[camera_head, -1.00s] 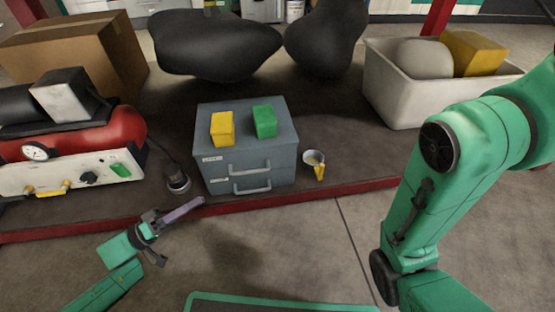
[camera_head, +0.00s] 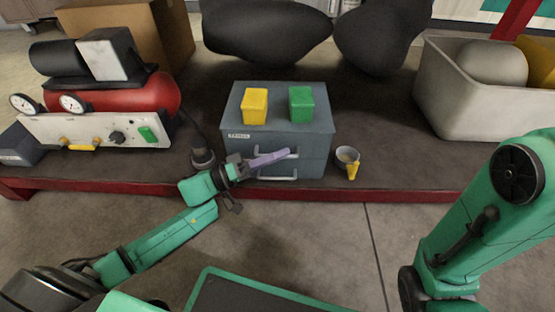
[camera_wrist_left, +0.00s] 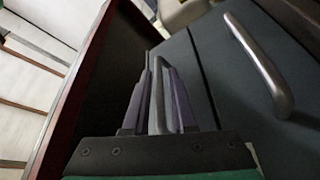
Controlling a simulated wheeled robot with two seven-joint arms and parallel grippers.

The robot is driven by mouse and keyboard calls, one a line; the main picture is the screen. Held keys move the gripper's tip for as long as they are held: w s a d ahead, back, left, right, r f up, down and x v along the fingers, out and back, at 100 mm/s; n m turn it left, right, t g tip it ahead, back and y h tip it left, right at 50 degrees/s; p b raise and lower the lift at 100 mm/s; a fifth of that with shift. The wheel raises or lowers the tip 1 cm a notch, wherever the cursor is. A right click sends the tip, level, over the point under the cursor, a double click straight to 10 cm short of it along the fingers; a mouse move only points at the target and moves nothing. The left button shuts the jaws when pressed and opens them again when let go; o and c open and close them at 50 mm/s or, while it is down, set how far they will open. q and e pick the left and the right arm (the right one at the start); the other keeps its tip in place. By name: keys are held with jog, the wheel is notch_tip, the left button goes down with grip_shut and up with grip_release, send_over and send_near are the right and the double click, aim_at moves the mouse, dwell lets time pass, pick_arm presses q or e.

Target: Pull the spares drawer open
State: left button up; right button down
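The blue-grey drawer cabinet (camera_head: 310,138) stands near the platform's front edge. Its two drawers look shut. A small label (camera_head: 239,135) is at the upper drawer's top left; I cannot read it surely. My left gripper (camera_head: 288,153) lies across the upper handle (camera_head: 297,152) in the head view. The lower handle (camera_head: 278,178) is clear below it. In the left wrist view, a grey handle bar (camera_wrist_left: 157,95) runs between the purple fingers, with narrow gaps beside it, and another handle (camera_wrist_left: 262,68) is free at the right. My right gripper is out of view.
A yellow block (camera_head: 255,106) and a green block (camera_head: 301,105) sit on the cabinet. The red compressor (camera_head: 150,95) is at the left, a white bin (camera_head: 480,107) at the right. Floor in front is clear.

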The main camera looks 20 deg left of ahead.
pick_arm(q)
grip_shut()
dwell(1.4)
